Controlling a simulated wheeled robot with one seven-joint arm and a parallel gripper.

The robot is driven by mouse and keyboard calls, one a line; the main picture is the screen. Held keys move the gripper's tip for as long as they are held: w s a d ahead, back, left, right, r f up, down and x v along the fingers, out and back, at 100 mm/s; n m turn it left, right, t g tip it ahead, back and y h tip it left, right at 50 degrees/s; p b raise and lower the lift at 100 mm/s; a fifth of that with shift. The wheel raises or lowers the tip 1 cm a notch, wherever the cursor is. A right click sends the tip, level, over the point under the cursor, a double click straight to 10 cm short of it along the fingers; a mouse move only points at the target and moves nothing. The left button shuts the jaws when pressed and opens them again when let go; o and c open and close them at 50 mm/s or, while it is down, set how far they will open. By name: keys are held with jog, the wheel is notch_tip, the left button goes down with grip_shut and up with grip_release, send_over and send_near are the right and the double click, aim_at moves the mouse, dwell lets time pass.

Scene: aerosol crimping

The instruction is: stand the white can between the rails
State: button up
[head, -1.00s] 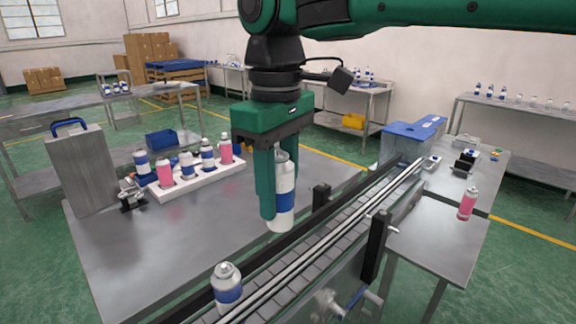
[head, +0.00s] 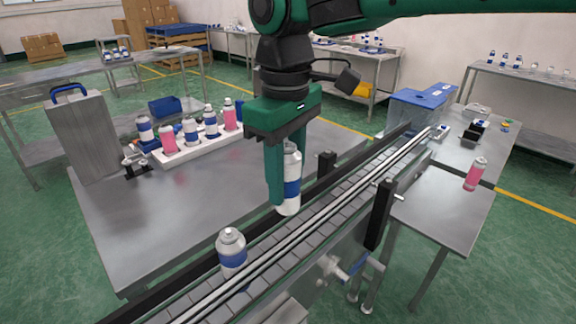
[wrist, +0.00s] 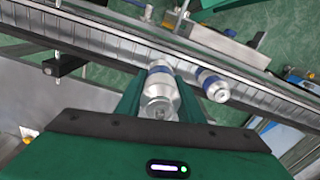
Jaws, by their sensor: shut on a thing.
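My gripper (head: 283,172) is shut on the white can (head: 291,190), which has a blue band and is held upright. In the wrist view the can (wrist: 159,92) sits between the green fingers (wrist: 156,98), beside the belt. The rails (head: 300,251) are thin metal bars running along the slatted conveyor (head: 335,208). Another white and blue can (head: 232,252) stands on the conveyor nearer the camera, and shows to the right in the wrist view (wrist: 213,85).
A white rack (head: 200,147) with several pink and blue-banded cans stands on the left of the table (head: 150,225). Black posts (head: 380,214) rise beside the conveyor. A blue-topped box (head: 420,98) is at its far end. A pink can (head: 475,174) stands on the right table.

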jog(key=shift+f, duration=4.45)
jog(key=shift+s+f, duration=0.1)
jog(key=shift+f, duration=0.35)
jog(key=o, duration=1.1)
jog(key=shift+o, duration=0.2)
notch_tip(320, 180, up, 11)
jog(key=shift+f, duration=0.1)
